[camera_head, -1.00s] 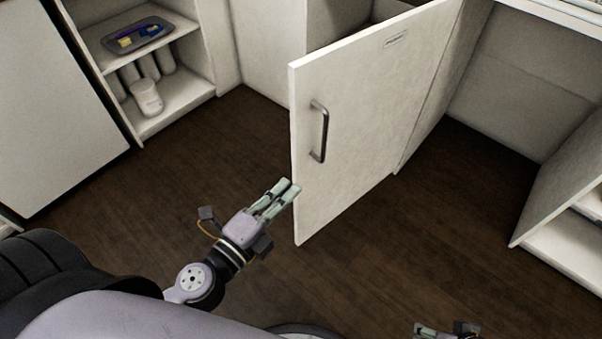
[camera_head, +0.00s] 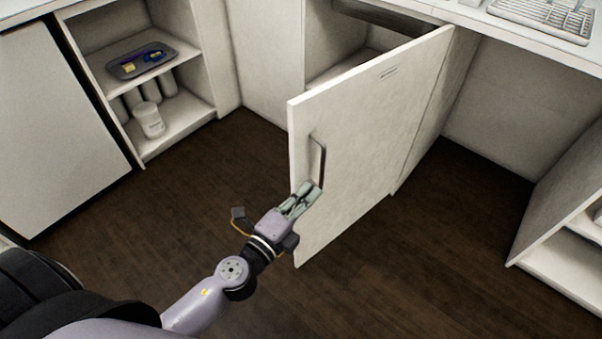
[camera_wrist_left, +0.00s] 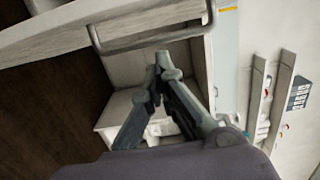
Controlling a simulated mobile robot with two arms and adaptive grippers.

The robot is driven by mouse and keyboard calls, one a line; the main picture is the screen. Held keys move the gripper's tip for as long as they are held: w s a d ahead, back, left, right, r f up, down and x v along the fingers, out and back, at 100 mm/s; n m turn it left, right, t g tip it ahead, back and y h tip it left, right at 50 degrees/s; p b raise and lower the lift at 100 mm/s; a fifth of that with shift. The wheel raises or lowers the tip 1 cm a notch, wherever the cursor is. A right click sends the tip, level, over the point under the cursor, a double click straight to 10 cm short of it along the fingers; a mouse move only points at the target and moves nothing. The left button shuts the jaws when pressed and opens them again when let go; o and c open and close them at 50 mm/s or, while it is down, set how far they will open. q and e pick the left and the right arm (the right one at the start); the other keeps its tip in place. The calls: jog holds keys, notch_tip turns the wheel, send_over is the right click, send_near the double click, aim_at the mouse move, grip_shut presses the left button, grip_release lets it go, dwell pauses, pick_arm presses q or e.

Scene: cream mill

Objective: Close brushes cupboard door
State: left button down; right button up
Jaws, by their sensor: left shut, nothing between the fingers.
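The cupboard door (camera_head: 365,135) is white and stands wide open, with a small label near its top edge. Its dark metal bar handle (camera_head: 322,160) is near the free edge. My left gripper (camera_head: 312,190) is shut and empty, in front of the door by the lower end of the handle. In the left wrist view the shut fingertips (camera_wrist_left: 163,62) lie just below the handle bar (camera_wrist_left: 150,42); I cannot tell if they touch the door. The cupboard interior (camera_head: 345,65) shows partly behind the door. My right gripper is not in view.
An open shelf unit at the left holds a grey tray (camera_head: 112,72) and white containers (camera_head: 150,121). Another open white cabinet (camera_head: 560,225) is at the right. The dark floor (camera_head: 200,190) around the door is clear.

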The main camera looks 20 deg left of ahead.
aim_at(300, 178)
pick_arm(q)
jog(key=shift+w+a, duration=0.75)
jog(key=shift+w, duration=0.25)
jog(key=shift+w+a, duration=0.75)
jog(key=shift+w, duration=0.2)
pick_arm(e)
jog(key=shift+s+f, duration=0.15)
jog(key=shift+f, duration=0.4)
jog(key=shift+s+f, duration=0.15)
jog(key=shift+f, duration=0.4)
pick_arm(q)
jog(key=shift+a, duration=0.1)
